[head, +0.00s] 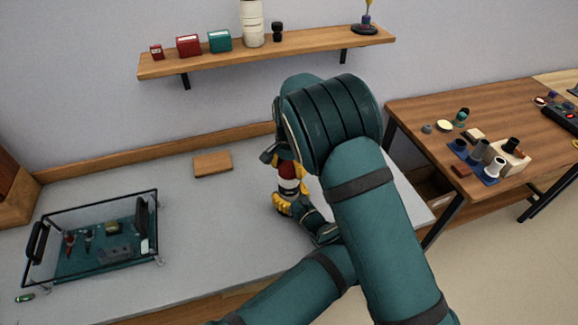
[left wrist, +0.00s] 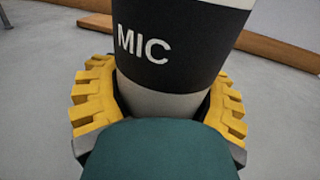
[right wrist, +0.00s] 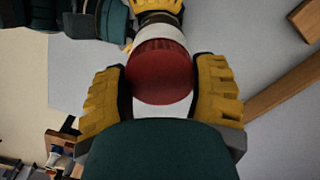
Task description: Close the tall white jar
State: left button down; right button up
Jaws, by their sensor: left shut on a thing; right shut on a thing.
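The tall white jar (left wrist: 160,102) has a black band lettered MIC. My left gripper (head: 287,205) is shut around its body in the left wrist view, and the jar stands upright on the grey bench in the head view. A round red lid (right wrist: 160,75) with a ridged side is at the jar's top, between the fingers of my right gripper (right wrist: 160,95), which is shut on it. The lid also shows in the head view (head: 287,170), just above white jar wall. Whether the lid is fully seated cannot be told. My right arm hides part of the jar.
A black-framed clear bin (head: 90,240) with several small parts stands at the left. A wooden block (head: 212,164) lies behind the jar. A shelf (head: 300,48) with boxes and a cream cylinder (head: 252,25) is above. A wooden table (head: 420,105) with small items is at the right.

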jog(key=o, duration=1.3)
jog(key=shift+o, duration=0.2)
notch_tip(320, 180, up, 12)
pick_arm(q)
grip_release()
jog(key=shift+d, duration=0.1)
jog(key=v, duration=1.2)
